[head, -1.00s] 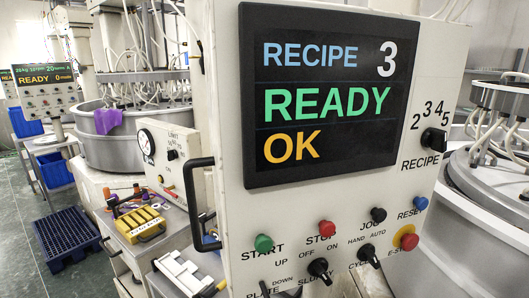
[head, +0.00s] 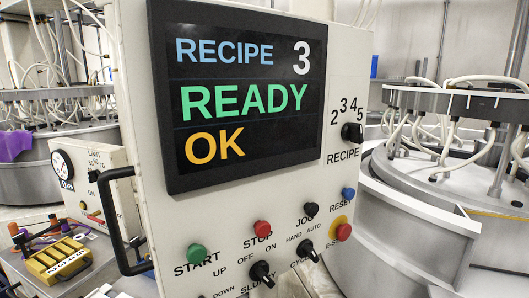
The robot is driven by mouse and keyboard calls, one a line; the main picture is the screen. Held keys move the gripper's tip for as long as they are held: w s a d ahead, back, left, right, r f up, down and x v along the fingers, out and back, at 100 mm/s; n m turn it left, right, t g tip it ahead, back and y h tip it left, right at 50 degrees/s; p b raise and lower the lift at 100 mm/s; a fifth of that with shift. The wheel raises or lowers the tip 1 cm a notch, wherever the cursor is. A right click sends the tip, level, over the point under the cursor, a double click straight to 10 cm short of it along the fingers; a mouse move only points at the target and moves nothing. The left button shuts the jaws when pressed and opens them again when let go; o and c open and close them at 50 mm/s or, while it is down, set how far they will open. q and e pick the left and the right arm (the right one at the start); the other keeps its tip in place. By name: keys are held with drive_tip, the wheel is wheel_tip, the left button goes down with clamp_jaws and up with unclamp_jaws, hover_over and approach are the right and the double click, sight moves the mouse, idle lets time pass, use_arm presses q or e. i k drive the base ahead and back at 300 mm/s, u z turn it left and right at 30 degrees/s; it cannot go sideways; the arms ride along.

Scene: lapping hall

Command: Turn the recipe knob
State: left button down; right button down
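The black recipe knob (head: 352,132) sits at the right edge of the white control panel (head: 240,205). The numbers 2, 3, 4 and 5 are printed in an arc above it and the word RECIPE below it. Which number its pointer faces is too small to tell. The dark screen (head: 240,92) on the panel reads RECIPE 3, READY and OK. Neither of my grippers shows in the head view.
Below the screen are a green START button (head: 197,253), a red STOP button (head: 262,228), a blue RESET button (head: 348,193) and a red emergency stop (head: 343,232). A black handle (head: 118,220) sticks out at the panel's left. A round machine (head: 430,215) stands to the right.

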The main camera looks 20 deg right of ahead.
sight(353, 131)
drive_tip(key=z, duration=0.5)
drive_tip(key=k, duration=0.6)
drive_tip(key=z, duration=1.4)
drive_tip(key=i, duration=0.8)
